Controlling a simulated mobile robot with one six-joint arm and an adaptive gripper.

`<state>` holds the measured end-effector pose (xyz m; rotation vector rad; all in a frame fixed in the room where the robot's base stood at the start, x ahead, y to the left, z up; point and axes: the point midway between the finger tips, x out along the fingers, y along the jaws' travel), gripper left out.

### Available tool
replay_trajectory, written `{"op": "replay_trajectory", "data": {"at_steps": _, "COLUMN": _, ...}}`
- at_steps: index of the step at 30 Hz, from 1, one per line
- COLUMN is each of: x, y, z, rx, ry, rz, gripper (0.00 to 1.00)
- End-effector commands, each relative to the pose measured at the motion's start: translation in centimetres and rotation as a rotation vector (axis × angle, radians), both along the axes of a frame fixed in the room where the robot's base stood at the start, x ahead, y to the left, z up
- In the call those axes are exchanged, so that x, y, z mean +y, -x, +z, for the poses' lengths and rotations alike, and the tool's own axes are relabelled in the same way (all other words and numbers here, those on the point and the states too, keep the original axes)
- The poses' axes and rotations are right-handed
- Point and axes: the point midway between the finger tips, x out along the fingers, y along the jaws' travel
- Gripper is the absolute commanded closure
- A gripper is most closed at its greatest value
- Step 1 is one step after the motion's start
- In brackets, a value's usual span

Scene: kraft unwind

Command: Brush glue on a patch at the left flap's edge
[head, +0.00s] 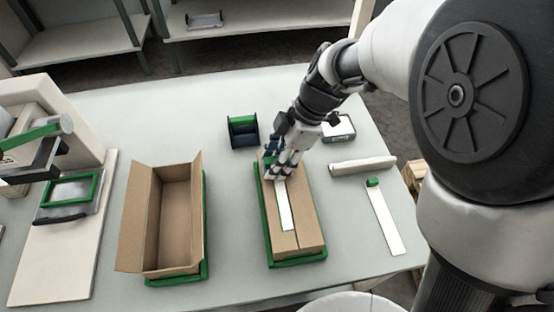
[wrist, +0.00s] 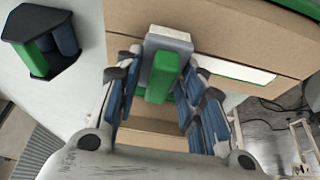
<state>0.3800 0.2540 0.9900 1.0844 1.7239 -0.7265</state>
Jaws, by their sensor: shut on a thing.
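A cardboard box with its top flaps folded shut (head: 307,215) sits in a green tray (head: 300,260). Its left flap (head: 272,218) lies flat, and a white strip with a green edge (head: 285,205) runs along the middle seam. The strip also shows in the wrist view (wrist: 240,71). My gripper (head: 275,172) is over the far end of this box. It is shut on a green-handled tool (wrist: 163,76) with a grey head (wrist: 168,38), which I take for the brush. The head is close over the cardboard; I cannot tell whether it touches. No glue is distinguishable.
An open cardboard box (head: 165,215) stands to the left. A black and green holder (head: 243,131) is just beyond my gripper. A pale bar (head: 362,165), a white strip with a green block (head: 382,220) and a grey-rimmed tray (head: 338,128) lie to the right. A machine (head: 60,150) fills the left.

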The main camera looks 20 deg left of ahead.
Motion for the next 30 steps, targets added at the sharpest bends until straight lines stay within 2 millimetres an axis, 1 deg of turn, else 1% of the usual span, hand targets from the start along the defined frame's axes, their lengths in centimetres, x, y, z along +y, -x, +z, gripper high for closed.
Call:
{"op": "replay_trajectory", "data": {"at_steps": 7, "x": 0.26, "y": -0.60, "z": 0.00, "rx": -0.001, "ry": -0.001, "rz": -0.002, "gripper": 0.83}}
{"op": "replay_trajectory", "data": {"at_steps": 11, "x": 0.24, "y": -0.54, "z": -0.18, "rx": -0.001, "ry": 0.001, "rz": 0.000, "gripper": 0.83}}
{"op": "replay_trajectory", "data": {"at_steps": 30, "x": 0.40, "y": -0.88, "z": 0.24, "rx": -0.001, "ry": -0.001, "rz": -0.002, "gripper": 0.83}}
